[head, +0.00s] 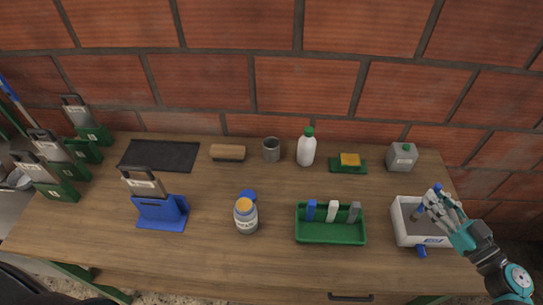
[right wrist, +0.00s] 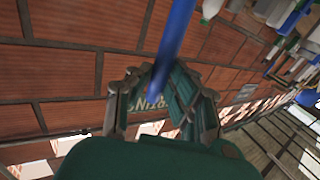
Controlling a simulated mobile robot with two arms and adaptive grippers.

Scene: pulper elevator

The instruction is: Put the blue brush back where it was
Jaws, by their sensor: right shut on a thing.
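My right gripper (head: 440,207) is over the white box (head: 402,222) at the right end of the wooden table. It is shut on the blue brush; a bit of blue (head: 437,188) shows at its fingertips. In the right wrist view a long blue rod (right wrist: 176,40), seemingly the brush handle, runs up from between the fingers (right wrist: 160,95). The brush's lower end is hidden by the hand, so I cannot tell whether it touches the box. Another blue piece (head: 421,251) shows at the box's front edge; I cannot tell what it belongs to. My left gripper is out of view.
A green tray (head: 330,238) with blue, white and grey upright pieces stands left of the box. A grey can (head: 402,157) stands behind it. A white bottle (head: 306,149), a jar (head: 245,217) and a blue stand (head: 162,212) are further left. A brick wall rises behind.

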